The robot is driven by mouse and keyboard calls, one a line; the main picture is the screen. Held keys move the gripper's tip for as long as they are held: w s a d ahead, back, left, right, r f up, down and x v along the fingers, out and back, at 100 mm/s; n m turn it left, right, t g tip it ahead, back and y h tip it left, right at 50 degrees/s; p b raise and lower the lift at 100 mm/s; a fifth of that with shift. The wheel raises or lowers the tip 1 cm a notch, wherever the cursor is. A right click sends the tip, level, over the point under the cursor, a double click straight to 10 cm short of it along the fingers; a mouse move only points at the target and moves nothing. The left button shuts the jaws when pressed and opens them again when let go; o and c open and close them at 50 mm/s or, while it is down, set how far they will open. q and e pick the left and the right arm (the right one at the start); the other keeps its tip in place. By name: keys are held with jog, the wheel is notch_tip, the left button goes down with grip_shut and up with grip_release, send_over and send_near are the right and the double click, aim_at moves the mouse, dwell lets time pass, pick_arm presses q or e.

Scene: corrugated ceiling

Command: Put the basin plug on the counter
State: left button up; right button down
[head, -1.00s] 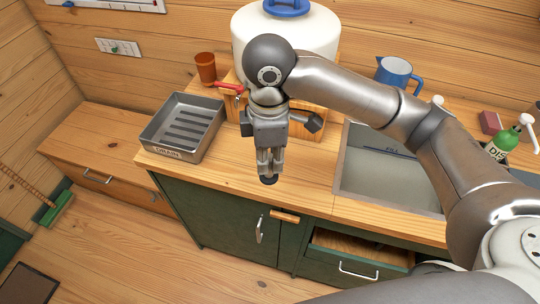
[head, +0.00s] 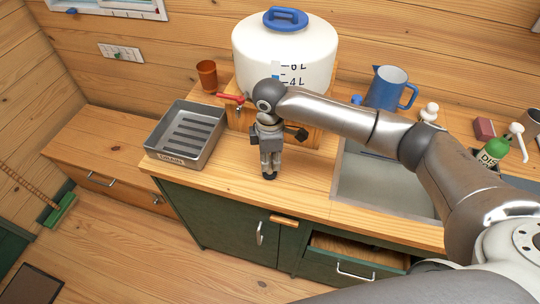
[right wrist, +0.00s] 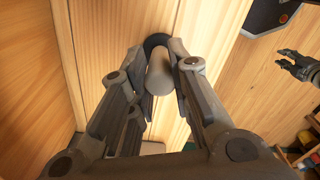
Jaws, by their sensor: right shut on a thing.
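My right gripper (head: 270,163) is over the wooden counter (head: 222,178), between the drain tray and the sink, pointing down. It is shut on the basin plug (head: 269,176), which shows as a small dark disc below the fingertips. In the right wrist view the plug (right wrist: 158,41) is a black round rim with a grey stem (right wrist: 160,75) between the fingers. The plug is at or very near the counter top; I cannot tell whether it touches. A dark gripper (right wrist: 299,67), probably my left one, shows at the right edge of the right wrist view, too small to judge.
The metal drain tray (head: 215,140) stands to the left, the sink (head: 375,188) to the right. Behind are a white water tank (head: 300,45) with a red tap (head: 231,98), a brown cup (head: 207,75) and a blue jug (head: 385,90). The counter's front strip is clear.

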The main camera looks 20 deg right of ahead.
aim_at(270, 158)
jog(key=c, duration=1.3)
grip_release()
jog(key=shift+f, duration=0.15)
jog(key=shift+c, duration=0.2)
notch_tip(270, 158, up, 12)
jog(key=b, duration=0.3)
jog(key=shift+r, duration=0.2)
